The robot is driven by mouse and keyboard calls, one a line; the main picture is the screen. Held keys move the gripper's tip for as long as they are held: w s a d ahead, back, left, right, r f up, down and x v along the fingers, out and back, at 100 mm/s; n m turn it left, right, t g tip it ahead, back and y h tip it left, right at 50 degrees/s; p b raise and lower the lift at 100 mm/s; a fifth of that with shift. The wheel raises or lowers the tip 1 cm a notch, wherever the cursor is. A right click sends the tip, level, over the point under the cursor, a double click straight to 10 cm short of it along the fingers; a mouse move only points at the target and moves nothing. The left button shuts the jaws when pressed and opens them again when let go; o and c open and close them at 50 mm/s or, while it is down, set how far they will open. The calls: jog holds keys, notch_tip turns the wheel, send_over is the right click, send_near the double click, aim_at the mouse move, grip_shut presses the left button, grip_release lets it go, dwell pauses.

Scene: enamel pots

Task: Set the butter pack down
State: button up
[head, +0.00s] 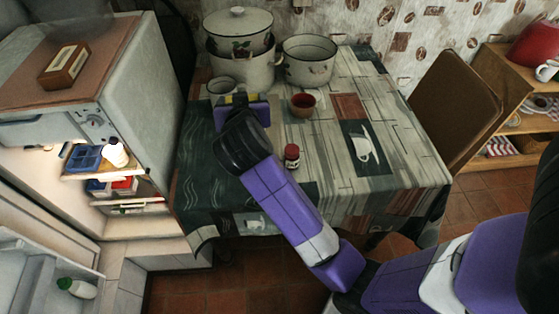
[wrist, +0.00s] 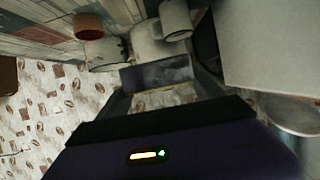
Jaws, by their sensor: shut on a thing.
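My gripper (head: 240,103) is over the back left part of the table (head: 330,160), in front of the enamel pots and left of a small reddish-brown cup. It is shut on the butter pack. In the wrist view the pack (wrist: 165,97) shows as a pale block with a yellow edge beside a dark finger pad; the gripper body hides the rest. In the head view only a small yellowish bit shows between the fingers. I cannot tell whether the pack touches the tablecloth.
A large lidded pot (head: 240,50), an open pot (head: 309,62) and a white mug (head: 222,86) stand behind. The cup (head: 302,103) and a small red-and-white jar (head: 292,155) stand to the right. An open fridge (head: 140,90) is left. The table's right half is clear.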

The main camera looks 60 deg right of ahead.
jog(key=shift+g, duration=0.4)
jog(key=f, duration=0.1)
jog(key=s+f, duration=0.1)
jog(key=f, duration=0.1)
jog(key=shift+s+d+f, duration=0.2)
jog(key=shift+s+f, duration=0.05)
jog(key=shift+f, duration=0.1)
notch_tip(320, 180, down, 13)
jog(key=shift+r+b, duration=0.1)
jog(key=shift+b, duration=0.25)
jog(key=shift+h, duration=0.3)
jog(key=shift+f, duration=2.45)
jog(key=shift+f+b, duration=0.1)
jog(key=shift+b, duration=0.2)
jog(key=o, duration=1.6)
